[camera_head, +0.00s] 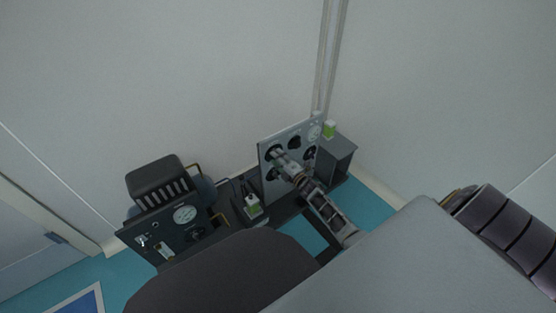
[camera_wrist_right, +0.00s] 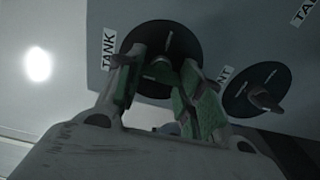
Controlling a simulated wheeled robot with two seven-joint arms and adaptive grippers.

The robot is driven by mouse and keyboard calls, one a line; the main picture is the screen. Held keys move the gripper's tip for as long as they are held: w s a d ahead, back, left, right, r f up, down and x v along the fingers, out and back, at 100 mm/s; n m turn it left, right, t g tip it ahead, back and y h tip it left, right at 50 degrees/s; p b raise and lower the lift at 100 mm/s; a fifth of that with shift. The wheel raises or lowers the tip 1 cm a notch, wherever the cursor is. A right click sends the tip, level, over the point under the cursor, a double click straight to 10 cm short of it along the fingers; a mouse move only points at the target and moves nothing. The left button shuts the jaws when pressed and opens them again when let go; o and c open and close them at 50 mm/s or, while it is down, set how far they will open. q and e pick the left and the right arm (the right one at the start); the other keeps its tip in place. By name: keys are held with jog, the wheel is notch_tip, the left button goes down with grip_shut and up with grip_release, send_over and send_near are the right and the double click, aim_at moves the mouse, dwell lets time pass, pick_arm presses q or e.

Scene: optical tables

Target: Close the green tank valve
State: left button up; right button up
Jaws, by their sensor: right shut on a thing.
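A grey upright panel (camera_head: 268,180) with several black round valve knobs and a gauge stands near the corner in the head view. My right gripper (camera_head: 280,157) reaches its upper left knob. In the right wrist view, a black disc valve (camera_wrist_right: 177,38) sits beside a "TANK" label (camera_wrist_right: 108,48). My right gripper (camera_wrist_right: 160,72) has its green-padded fingers on either side of the grip at the centre of this disc and is shut on it. The fingers hide part of the grip. No green colour shows on the valve itself. My left gripper is not in view.
A second black valve (camera_wrist_right: 258,90), its label partly hidden, is close to the right finger. A dark gauge panel (camera_head: 170,222) stands at the left. A green-and-white container (camera_head: 330,129) stands on a grey cabinet (camera_head: 338,146); another similar one (camera_head: 253,206) is between the panels.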

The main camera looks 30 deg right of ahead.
jog(key=shift+f, duration=0.1)
dwell(0.3)
jog(key=o, duration=1)
jog(key=shift+s, duration=0.1)
jog(key=shift+s, duration=0.15)
jog(key=shift+s+d, duration=0.15)
jog(key=shift+s, duration=1.75)
jog(key=shift+s+d, duration=0.15)
jog(key=shift+s, duration=1.8)
jog(key=shift+s+d, duration=0.15)
jog(key=shift+s, duration=1.75)
